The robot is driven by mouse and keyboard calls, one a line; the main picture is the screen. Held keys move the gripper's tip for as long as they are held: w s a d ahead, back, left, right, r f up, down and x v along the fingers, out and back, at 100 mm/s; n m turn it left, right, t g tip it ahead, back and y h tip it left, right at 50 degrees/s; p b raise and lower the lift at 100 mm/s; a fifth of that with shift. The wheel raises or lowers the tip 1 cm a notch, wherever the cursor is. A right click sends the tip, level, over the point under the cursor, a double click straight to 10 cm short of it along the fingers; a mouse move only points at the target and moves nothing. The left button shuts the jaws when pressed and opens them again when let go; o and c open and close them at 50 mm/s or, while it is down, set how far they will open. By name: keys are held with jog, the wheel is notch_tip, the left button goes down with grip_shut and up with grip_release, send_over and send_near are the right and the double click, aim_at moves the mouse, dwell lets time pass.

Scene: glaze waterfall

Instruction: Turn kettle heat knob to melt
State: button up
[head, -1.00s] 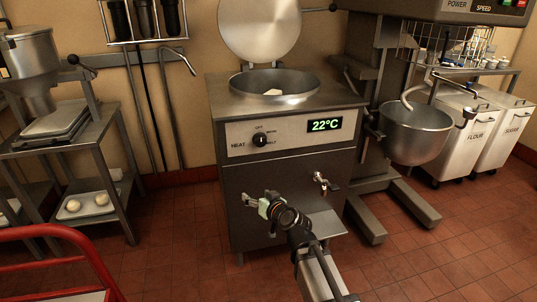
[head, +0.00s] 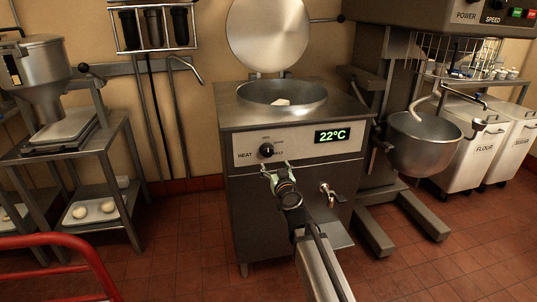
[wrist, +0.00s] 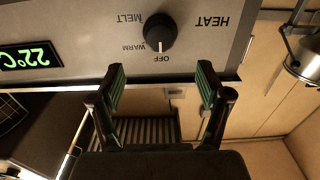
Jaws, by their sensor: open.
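The kettle (head: 240,108) is a steel cabinet with a round bowl and a raised lid. Its black heat knob (head: 267,150) sits on the front panel beside a green 22°C display (head: 331,136). In the wrist view, which appears upside down, the knob (wrist: 160,30) shows a white mark at OFF, with WARM and MELT to its left. My gripper (head: 280,175) is in front of the panel, just below the knob in the head view. In the wrist view my gripper (wrist: 161,84) is open and empty, its green-padded fingers apart and not touching the knob.
A pale block (head: 281,102) lies in the kettle bowl. A drain tap (head: 328,194) projects from the kettle front. A mixer bowl (head: 425,145) stands at right, a shelf trolley (head: 130,140) at left. A red rail (head: 70,240) is at front left.

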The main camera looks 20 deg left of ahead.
aim_at(268, 153)
jog(key=x, duration=0.9)
jog(key=shift+w+a, duration=0.25)
jog(key=shift+w, duration=0.05)
jog(key=c, duration=1.2)
